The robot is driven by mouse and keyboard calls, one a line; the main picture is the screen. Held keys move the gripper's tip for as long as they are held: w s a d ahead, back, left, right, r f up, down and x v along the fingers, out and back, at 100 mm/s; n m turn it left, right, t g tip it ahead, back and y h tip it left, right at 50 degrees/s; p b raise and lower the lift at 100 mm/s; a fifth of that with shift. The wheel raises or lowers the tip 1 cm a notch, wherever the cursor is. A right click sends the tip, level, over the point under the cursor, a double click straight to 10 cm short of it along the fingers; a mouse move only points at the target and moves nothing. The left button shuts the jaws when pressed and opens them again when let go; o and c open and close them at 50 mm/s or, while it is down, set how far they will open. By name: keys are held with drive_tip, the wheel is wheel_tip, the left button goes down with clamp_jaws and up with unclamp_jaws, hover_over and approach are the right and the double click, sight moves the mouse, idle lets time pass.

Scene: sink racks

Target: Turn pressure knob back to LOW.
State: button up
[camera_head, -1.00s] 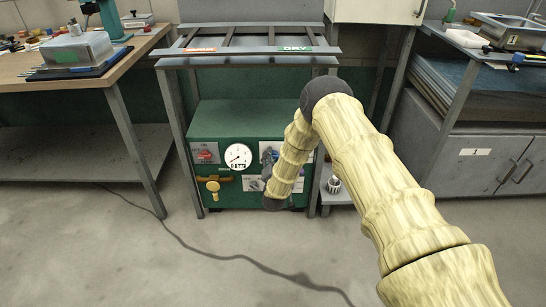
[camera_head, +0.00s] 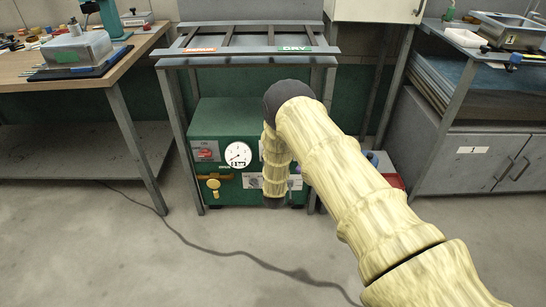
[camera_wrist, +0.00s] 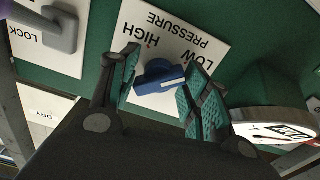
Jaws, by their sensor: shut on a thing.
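The blue pressure knob (camera_wrist: 158,76) sits on a white plate (camera_wrist: 160,18) marked PRESSURE, HIGH and LOW, which appears upside down in the wrist view. A white mark on the knob runs toward the right-hand finger, below the word LOW. My gripper (camera_wrist: 162,72) has its teal-padded fingers on both sides of the knob and is shut on it. In the head view my arm hides the gripper and the knob, in front of the green cabinet (camera_head: 225,115).
A round white gauge (camera_head: 238,155) is left of my arm; its edge (camera_wrist: 270,122) is close to the right finger in the wrist view. A grey LOCK handle (camera_wrist: 55,28) is at upper left. A yellow valve handle (camera_head: 213,184) and a red switch (camera_head: 205,153) are on the cabinet's left.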

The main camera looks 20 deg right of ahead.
drive_tip(key=shift+s+f+n, duration=0.1)
drive_tip(key=shift+n, duration=0.4)
drive_tip(key=o, duration=0.7)
drive_tip(key=v, duration=1.2)
